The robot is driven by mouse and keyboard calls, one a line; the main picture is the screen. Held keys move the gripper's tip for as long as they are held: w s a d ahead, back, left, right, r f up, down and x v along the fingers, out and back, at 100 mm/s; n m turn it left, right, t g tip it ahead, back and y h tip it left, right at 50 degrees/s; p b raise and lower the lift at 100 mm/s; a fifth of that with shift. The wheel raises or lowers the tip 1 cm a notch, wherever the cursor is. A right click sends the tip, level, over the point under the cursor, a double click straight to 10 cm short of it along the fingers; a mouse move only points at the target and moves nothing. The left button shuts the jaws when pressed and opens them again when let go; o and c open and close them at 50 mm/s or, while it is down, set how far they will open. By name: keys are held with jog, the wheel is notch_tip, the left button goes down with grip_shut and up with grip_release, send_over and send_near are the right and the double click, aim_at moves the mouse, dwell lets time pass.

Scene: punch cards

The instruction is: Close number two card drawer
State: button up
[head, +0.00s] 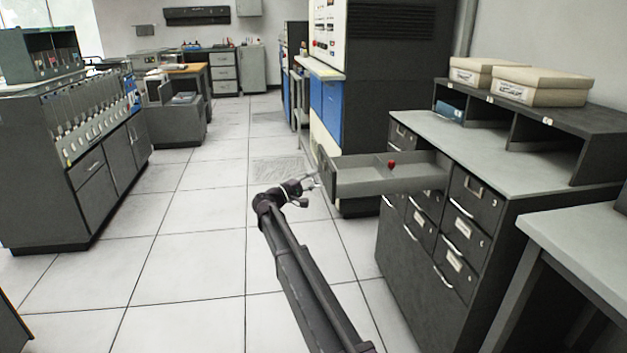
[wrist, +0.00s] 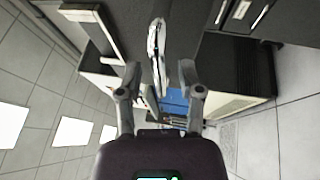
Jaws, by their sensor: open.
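A long grey card drawer (head: 375,180) is pulled far out of the dark card cabinet (head: 407,245), from its top row on the far side. A small red object (head: 391,164) shows inside it. My gripper (head: 308,186) is just in front of the drawer's outer end, at the left. In the wrist view my gripper (wrist: 159,78) is open, with a finger on each side. A bright metal piece (wrist: 157,45), perhaps the drawer's handle, lies ahead between the fingers. I cannot tell whether they touch it. The drawer's number is not readable.
Other closed drawers (head: 475,200) with handles fill the cabinet's front. Boxes (head: 540,86) sit on the shelf above. A grey table (head: 585,235) is at the right, and a tall blue and black machine (head: 375,80) stands behind. The tiled floor (head: 190,240) at left is clear.

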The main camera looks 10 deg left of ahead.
grip_shut()
dwell(0.5)
